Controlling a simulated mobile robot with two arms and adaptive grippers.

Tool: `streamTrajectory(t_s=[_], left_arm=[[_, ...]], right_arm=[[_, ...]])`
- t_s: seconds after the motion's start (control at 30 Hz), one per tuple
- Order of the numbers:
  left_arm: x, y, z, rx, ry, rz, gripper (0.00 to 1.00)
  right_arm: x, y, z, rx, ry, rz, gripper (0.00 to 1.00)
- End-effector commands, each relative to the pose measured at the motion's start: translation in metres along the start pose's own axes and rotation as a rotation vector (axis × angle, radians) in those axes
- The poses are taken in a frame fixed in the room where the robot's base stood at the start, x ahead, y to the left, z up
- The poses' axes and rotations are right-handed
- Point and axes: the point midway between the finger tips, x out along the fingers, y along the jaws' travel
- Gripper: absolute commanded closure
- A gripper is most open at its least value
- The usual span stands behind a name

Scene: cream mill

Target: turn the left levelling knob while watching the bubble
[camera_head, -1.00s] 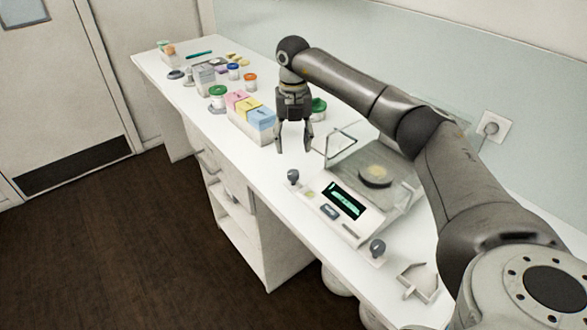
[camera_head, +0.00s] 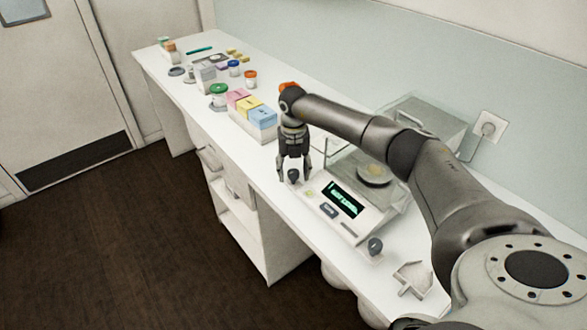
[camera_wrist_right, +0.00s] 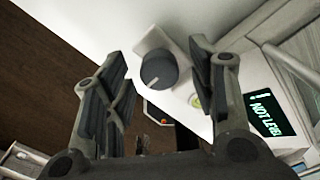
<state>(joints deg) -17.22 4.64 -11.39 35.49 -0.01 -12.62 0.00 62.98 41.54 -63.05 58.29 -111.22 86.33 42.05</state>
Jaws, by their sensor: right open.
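The balance (camera_head: 364,219) stands on the white bench. Its left levelling knob (camera_head: 294,175), dark grey and round, is at the left end of its front; it also shows in the wrist view (camera_wrist_right: 158,70) with a pale mark line. My right gripper (camera_head: 294,180) is open, with its fingers on either side of this knob; in the wrist view a gap shows between knob and fingers. The bubble level (camera_head: 310,193) is a small yellow-green disc; it shows in the wrist view (camera_wrist_right: 196,101), but the bubble's position is too small to tell. The display (camera_wrist_right: 265,115) reads "NOT LEVEL". My left gripper is out of view.
The right knob (camera_head: 375,246) and a white scoop-like piece (camera_head: 413,278) lie towards the near end. A box of coloured packs (camera_head: 262,133) and several lidded jars stand beyond the gripper. A wall socket (camera_head: 489,128) is behind. My right arm crosses above the bench.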

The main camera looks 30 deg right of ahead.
Motion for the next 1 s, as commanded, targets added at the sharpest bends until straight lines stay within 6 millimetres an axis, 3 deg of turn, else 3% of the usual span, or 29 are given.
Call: streamTrajectory(t_s=[0.07, 0.4, 0.73, 1.0], left_arm=[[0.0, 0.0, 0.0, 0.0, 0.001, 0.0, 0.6], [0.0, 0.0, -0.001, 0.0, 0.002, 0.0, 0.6], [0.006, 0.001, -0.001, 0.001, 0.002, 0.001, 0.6], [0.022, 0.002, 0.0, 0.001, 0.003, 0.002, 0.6]], right_arm=[[0.0, 0.0, 0.0, 0.0, 0.0, 0.0, 0.52], [0.0, 0.0, 0.0, -0.001, 0.001, 0.0, 0.94], [0.001, 0.001, 0.0, -0.057, 0.0, 0.001, 0.94], [0.002, 0.0, 0.0, -0.236, -0.001, 0.001, 0.94]])
